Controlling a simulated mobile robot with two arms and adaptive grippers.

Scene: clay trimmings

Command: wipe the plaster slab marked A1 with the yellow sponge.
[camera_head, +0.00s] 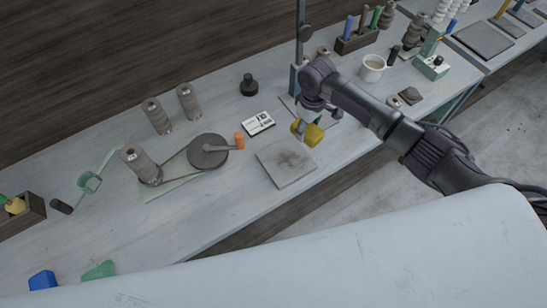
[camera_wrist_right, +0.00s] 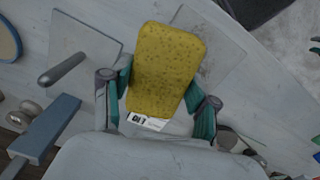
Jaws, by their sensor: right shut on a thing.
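The yellow sponge (camera_head: 314,135) is held in my right gripper (camera_head: 309,120). In the right wrist view, the sponge (camera_wrist_right: 167,70) sits between the teal fingers of the shut gripper (camera_wrist_right: 160,82). A square grey plaster slab (camera_head: 284,172) with a dark smudge lies flat on the bench. The sponge appears above and beyond its far right corner in the head view, seemingly apart from it. Part of the slab (camera_wrist_right: 222,52) shows behind the sponge in the wrist view. I cannot read an A1 mark on it. My left gripper is out of view.
A printed card (camera_head: 258,123) lies beyond the slab. A grey wheel with an orange-handled crank (camera_head: 208,151) and spools stand to the left. A white mug (camera_head: 373,68) and a tool rack (camera_head: 357,40) stand at the back right.

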